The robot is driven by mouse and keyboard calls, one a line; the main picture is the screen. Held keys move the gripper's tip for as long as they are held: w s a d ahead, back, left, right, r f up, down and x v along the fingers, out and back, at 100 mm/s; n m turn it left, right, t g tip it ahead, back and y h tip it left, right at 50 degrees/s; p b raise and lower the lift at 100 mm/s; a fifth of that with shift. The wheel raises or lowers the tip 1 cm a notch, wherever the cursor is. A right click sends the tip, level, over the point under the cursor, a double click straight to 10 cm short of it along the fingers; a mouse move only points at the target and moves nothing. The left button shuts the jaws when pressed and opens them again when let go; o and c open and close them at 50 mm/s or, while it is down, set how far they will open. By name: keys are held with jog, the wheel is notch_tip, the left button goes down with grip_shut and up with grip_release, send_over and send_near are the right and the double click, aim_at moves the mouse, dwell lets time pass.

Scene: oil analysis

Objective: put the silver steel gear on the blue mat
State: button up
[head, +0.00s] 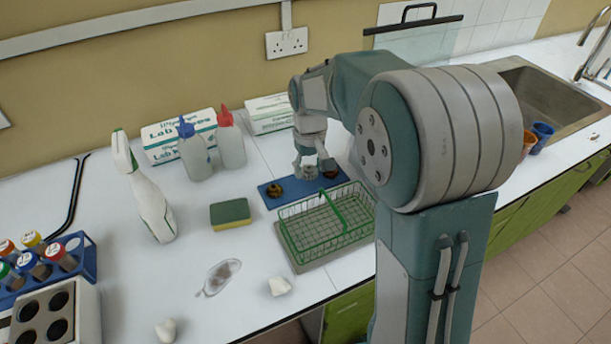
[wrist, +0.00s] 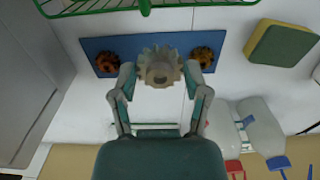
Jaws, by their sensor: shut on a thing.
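The silver steel gear (wrist: 159,68) is between the two fingertips of my gripper (wrist: 160,76), which is shut on it. In the wrist view it overlaps the near edge of the blue mat (wrist: 126,44), between two rusty brown gears (wrist: 107,62) and (wrist: 202,57) that lie on the mat. In the head view my gripper (head: 305,172) points down over the blue mat (head: 300,199). A brown gear (head: 275,190) shows left of it. I cannot tell whether the silver gear touches the mat.
A green wire basket (head: 325,222) stands just in front of the mat. A green-yellow sponge (head: 230,213) lies to its left. Wash bottles (head: 230,148) and glove boxes stand behind. A spray bottle (head: 150,198) stands at left.

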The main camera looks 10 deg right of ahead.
send_over(304, 183)
notch_tip(304, 183, down, 6)
jog(key=shift+a+f, duration=0.1)
jog(key=shift+a, duration=0.05)
jog(key=f, duration=0.3)
jog(key=shift+w+d+f, duration=0.15)
jog(key=shift+d+f, duration=0.1)
jog(key=shift+a, duration=0.1)
jog(key=o, duration=1.2)
jog(key=shift+a, duration=0.1)
jog(key=shift+o, duration=0.2)
